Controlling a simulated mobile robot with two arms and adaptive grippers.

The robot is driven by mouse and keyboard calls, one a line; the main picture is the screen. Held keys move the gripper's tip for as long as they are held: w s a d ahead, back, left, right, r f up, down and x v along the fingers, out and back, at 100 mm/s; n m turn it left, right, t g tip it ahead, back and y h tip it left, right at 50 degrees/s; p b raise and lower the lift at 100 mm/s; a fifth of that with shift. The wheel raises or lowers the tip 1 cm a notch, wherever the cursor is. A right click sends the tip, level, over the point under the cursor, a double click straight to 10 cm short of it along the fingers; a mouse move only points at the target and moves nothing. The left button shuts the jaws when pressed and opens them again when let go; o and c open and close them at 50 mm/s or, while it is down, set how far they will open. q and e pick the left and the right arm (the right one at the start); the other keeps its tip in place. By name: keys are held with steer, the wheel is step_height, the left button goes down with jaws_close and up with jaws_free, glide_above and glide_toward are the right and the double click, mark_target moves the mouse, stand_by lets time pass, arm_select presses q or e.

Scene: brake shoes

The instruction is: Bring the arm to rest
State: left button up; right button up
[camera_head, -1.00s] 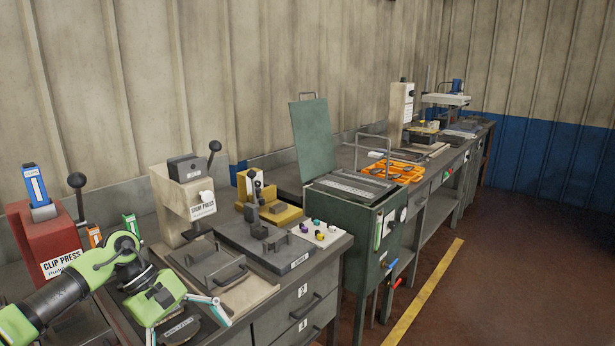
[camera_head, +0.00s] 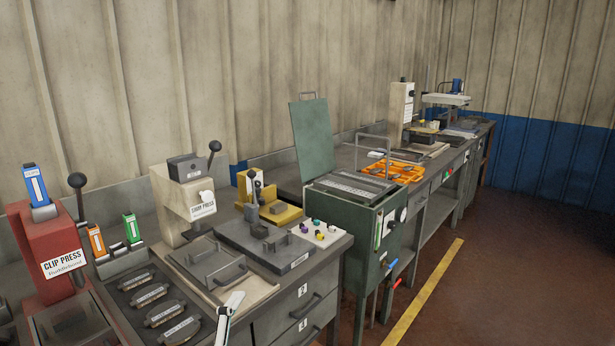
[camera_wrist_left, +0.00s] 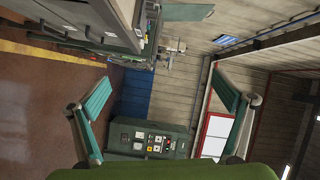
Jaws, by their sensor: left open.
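My left gripper shows in the left wrist view (camera_wrist_left: 160,108), its two teal-padded fingers spread wide apart with nothing between them. In the head view, only a pale finger-like tip of it (camera_head: 229,312) shows at the bottom edge, in front of the bench drawers. The rest of the left arm is out of the head view. Several dark brake shoes (camera_head: 164,314) lie in a row in a dark tray (camera_head: 112,284) on the bench, left of that tip. My right gripper is not in view.
A green cabinet with a raised lid (camera_head: 312,140) stands further right. The floor (camera_head: 500,285) at the right is clear.

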arm_select(q)
steer(key=s+a+f+n+g+y, duration=0.2)
steer(key=s+a+f+n+g, duration=0.1)
steer(key=s+a+f+n, duration=0.25)
steer(key=s+a+f+n+g+y, duration=0.2)
steer(key=s+f+n+g, duration=0.2)
steer(key=s+f, duration=0.35)
steer(key=s+a+f+n+g, duration=0.1)
steer(key=s+f+n+g, duration=0.25)
steer(key=s, duration=0.55)
steer(key=s+f+n+g, duration=0.3)
steer(key=s+f, duration=0.1)
steer(key=s, duration=0.5)
step_height(320, 180, down, 26)
steer(key=s+g, duration=0.1)
steer(key=s, duration=0.1)
steer(key=s+a+f+g, duration=0.1)
steer(key=s+a+f, duration=0.2)
steer(key=s+f, duration=1.3)
steer(key=shift+m, duration=0.4)
steer(key=shift+f+g, duration=0.1)
steer(key=shift+g, duration=0.15)
